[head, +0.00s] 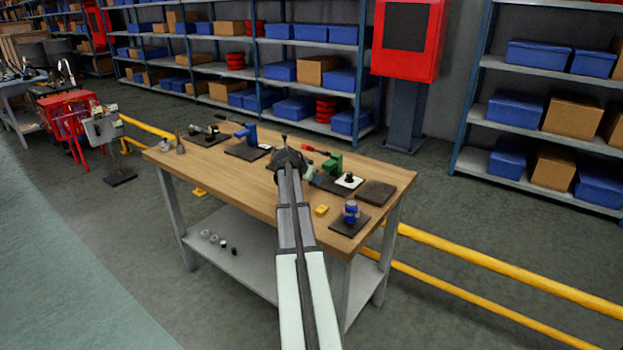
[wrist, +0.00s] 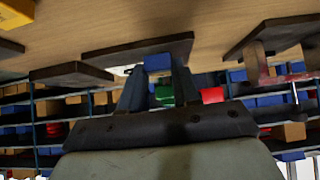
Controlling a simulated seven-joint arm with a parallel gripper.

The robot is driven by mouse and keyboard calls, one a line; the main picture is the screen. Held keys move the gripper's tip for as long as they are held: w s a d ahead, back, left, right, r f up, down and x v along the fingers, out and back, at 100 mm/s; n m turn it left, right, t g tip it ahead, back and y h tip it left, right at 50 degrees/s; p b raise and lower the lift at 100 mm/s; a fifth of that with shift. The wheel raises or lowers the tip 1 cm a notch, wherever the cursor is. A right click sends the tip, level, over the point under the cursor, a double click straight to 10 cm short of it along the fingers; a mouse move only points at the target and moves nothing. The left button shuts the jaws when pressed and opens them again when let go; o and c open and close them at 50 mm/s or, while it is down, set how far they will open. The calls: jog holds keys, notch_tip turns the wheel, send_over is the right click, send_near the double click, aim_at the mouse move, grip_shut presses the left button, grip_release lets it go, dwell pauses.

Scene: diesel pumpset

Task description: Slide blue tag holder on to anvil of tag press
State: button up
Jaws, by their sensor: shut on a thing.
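My gripper (head: 287,160) is over the middle of the wooden table, its fingers mostly hidden by my arm in the head view. In the wrist view, which is upside down, its two fingers (wrist: 160,88) are shut on a small blue block, the tag holder (wrist: 158,62). The holder is hidden in the head view. A green press with a red handle (head: 333,163) stands on a dark plate just right of my gripper. Its green body (wrist: 165,95) shows beyond the holder between my fingers, apparently apart from it. I cannot make out the anvil.
A blue press-like tool (head: 248,134) stands on a dark plate to the left. A blue round part (head: 350,211) stands on a plate at front right.

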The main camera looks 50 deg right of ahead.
jog(key=shift+x, duration=1.5)
jog(key=shift+d+f, duration=0.15)
jog(key=shift+d, duration=2.65)
jog(key=shift+f, duration=0.15)
jog(key=o, duration=0.9)
jog(key=shift+a, duration=0.1)
